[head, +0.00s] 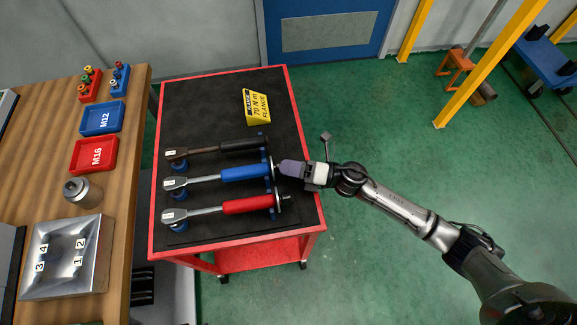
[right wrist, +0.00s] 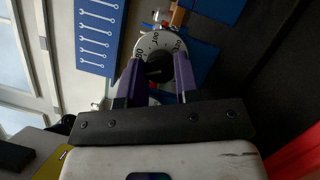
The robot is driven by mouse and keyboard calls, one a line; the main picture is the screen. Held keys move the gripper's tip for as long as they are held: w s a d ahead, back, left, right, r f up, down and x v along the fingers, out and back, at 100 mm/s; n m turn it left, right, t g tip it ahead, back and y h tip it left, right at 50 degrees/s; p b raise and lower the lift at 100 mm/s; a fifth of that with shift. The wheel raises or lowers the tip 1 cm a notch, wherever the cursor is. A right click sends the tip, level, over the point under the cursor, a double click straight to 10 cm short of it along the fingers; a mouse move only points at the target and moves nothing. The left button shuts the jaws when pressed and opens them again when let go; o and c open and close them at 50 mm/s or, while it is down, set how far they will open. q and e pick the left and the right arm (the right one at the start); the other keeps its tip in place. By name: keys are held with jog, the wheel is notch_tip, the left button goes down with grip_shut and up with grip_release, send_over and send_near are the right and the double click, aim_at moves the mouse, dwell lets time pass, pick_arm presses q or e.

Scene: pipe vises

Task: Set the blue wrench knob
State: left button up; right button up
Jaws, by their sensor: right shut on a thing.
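The blue wrench (head: 243,173) lies between a black-handled wrench (head: 238,145) and a red-handled wrench (head: 247,204) on the dark top of a red cart. My right gripper (head: 281,169) reaches in from the right and is shut at the handle end of the blue wrench. In the right wrist view, the purple fingers (right wrist: 156,68) are on either side of the knob (right wrist: 154,43), a pale dial with dark numbers. The numbers are only partly readable. In the head view, the gripper hides most of this knob. My left gripper is not in view.
A yellow sign (head: 257,107) reading 70 N m FLANGE stands at the cart's back. The wooden bench (head: 120,165) at left holds a blue M12 tray (head: 101,117), a red M16 tray (head: 93,154) and a metal plate (head: 67,287).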

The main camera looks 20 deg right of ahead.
jog(key=o, duration=0.9)
jog(key=shift+o, duration=0.2)
jog(key=v, duration=1.3)
jog(key=shift+s+d, duration=0.25)
jog(key=shift+d, duration=0.1)
